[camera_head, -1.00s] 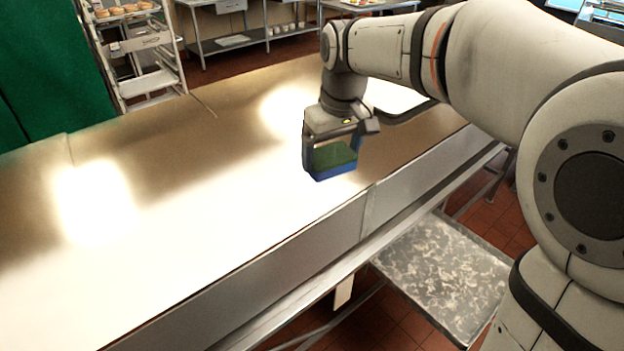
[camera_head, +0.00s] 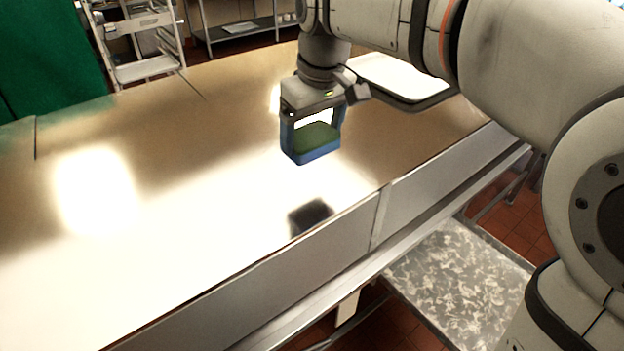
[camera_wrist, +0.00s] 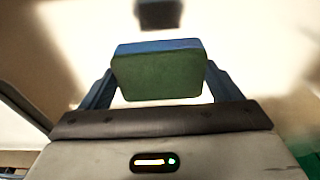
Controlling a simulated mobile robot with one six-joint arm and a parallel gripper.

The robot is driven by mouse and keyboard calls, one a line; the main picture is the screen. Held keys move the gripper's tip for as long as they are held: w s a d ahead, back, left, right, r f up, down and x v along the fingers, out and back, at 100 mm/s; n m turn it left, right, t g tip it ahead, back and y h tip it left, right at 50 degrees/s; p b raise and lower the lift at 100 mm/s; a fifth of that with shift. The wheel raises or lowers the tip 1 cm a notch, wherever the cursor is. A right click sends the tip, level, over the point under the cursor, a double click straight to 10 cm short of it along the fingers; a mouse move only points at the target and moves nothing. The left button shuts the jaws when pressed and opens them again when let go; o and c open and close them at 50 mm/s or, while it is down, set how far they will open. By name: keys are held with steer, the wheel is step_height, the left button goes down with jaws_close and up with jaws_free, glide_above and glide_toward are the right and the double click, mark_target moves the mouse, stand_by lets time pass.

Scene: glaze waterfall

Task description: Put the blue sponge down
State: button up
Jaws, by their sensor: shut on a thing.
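The blue sponge (camera_head: 316,145) has a green top face and blue sides. My gripper (camera_head: 314,132) is shut on it, with one finger at each end, and holds it above the shiny metal counter (camera_head: 190,205). A dark reflection or shadow shows on the counter below and in front of it, apart from the sponge. In the wrist view the sponge (camera_wrist: 160,72) sits between the two blue fingers, its green face toward the camera.
A tray (camera_head: 400,78) lies on the counter behind my gripper. The counter's left and middle are bare. Its front edge (camera_head: 290,250) runs diagonally below. A mottled grey shelf (camera_head: 460,285) is lower at right. A rack (camera_head: 145,45) stands behind.

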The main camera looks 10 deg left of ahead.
step_height(320, 180, down, 8)
steer(key=shift+f, duration=0.25)
steer(key=shift+f, duration=0.25)
steer(key=o, duration=0.9)
steer(key=shift+r, duration=0.1)
